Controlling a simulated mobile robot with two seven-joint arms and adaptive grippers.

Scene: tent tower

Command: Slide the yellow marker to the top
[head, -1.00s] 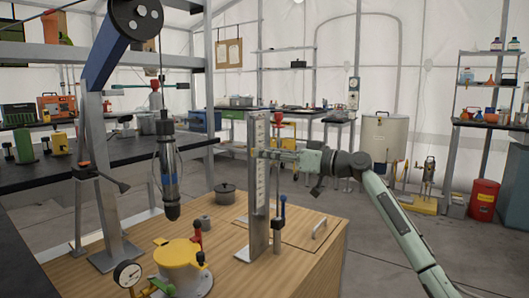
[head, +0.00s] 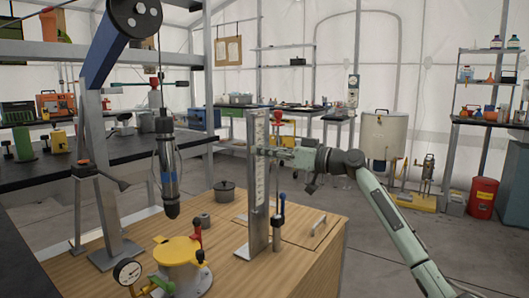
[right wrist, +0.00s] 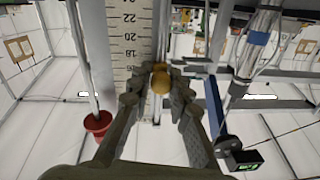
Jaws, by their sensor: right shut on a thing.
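An upright metal post with a white numbered scale (head: 259,175) stands on the wooden bench. My right gripper (head: 273,151) reaches it from the right, in the upper part of the scale. In the right wrist view, my right gripper's fingers (right wrist: 160,88) are closed around a small round yellow marker (right wrist: 161,80). The marker is beside the scale (right wrist: 130,35), whose readable numbers run from about 16 to 24. In the head view the gripper hides the marker. My left gripper is in neither current view.
A hanging cylinder (head: 168,180) is at left. Open floor lies right of the bench.

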